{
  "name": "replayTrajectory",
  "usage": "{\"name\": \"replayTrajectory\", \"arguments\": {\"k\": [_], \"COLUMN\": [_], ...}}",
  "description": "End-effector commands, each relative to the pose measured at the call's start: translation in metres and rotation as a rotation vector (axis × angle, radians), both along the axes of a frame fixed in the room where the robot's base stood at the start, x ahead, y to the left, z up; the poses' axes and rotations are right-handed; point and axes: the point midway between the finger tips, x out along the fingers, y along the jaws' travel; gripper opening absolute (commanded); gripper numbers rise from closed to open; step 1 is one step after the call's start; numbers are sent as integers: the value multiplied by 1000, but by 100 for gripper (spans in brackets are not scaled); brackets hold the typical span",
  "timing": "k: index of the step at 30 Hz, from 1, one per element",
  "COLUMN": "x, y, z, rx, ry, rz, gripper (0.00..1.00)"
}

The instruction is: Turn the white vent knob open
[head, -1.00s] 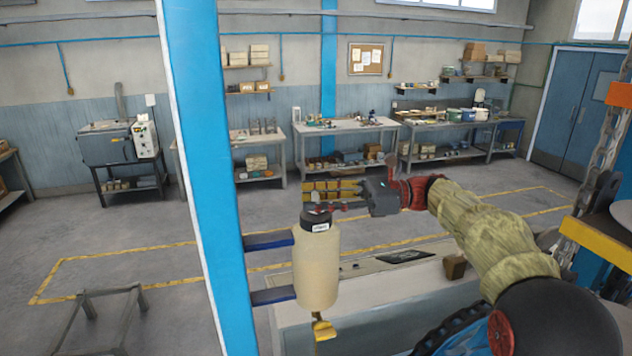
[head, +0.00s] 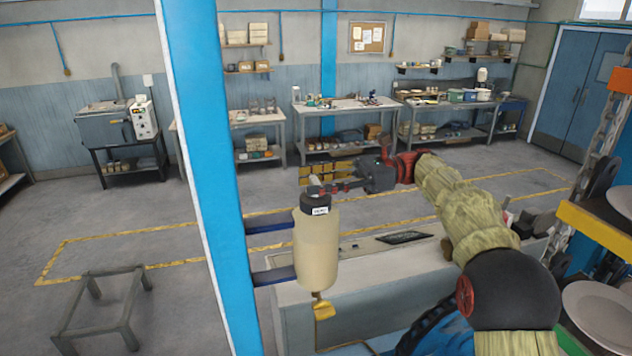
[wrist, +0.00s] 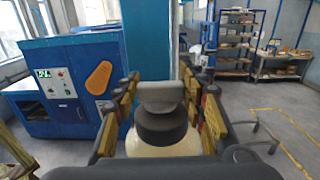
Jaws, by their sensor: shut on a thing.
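A cream canister (head: 316,250) with a black cap (head: 315,202) is held upright on brackets from the blue post. In the wrist view, the pale grey-white vent knob (wrist: 160,92) rises from the black cap (wrist: 160,132), above the cream shoulder of the canister (wrist: 163,148). The knob's flat head looks roughly crosswise. My gripper (wrist: 162,82) reaches in level from the right, with its yellow-padded fingers on both sides of the knob, shut on it. In the head view my gripper (head: 318,184) is just above the cap, and the fingers mostly hide the knob.
The blue post (head: 210,180) stands directly behind and left of the canister. A pale counter (head: 400,280) lies below my arm. A low grey frame table (head: 105,300) stands at lower left. Open floor lies beyond.

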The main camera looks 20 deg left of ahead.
Motion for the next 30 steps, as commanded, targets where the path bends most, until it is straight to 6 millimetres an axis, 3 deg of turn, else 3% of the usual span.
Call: {"name": "replayTrajectory", "arguments": {"k": [10, 20, 23, 30], "x": [0, 0, 0, 0], "y": [0, 0, 0, 0], "z": [1, 2, 10, 52], "rx": [1, 1, 2, 2], "ry": [-1, -1, -3, -6], "rz": [-1, -1, -1, -1], "gripper": [60, 61, 61, 61]}}
